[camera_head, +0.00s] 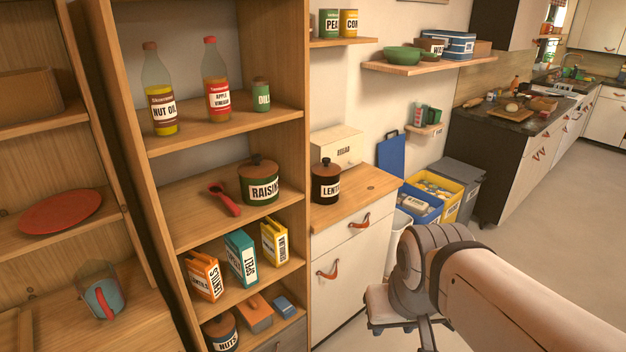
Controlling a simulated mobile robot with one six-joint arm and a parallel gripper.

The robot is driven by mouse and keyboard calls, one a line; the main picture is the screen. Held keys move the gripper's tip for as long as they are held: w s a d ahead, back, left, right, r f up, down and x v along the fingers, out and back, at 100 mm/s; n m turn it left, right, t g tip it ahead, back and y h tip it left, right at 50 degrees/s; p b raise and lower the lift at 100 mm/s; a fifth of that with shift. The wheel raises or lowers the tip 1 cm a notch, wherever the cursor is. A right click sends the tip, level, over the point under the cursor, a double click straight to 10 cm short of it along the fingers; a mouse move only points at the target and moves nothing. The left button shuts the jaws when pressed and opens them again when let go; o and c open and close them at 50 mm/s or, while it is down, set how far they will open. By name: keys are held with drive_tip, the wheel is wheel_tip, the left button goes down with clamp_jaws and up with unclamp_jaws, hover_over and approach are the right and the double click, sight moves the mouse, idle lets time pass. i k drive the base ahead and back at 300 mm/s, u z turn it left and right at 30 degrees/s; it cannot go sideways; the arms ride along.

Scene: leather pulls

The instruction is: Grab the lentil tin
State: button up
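The lentil tin is a dark round jar (326,184) with a reddish-brown knobbed lid and a white label on which "LENT" can be read. It stands upright on the wooden counter top (362,194), close to the side panel of the shelf unit. My arm enters from the lower right and bends at a grey joint, well apart from the tin.
White drawers with leather pulls (327,270) are below. Blue and yellow bins (428,200) stand right. Floor at right is clear.

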sight(325, 190)
drive_tip(key=z, duration=0.05)
drive_tip(key=i, duration=1.5)
drive_tip(key=u, duration=0.05)
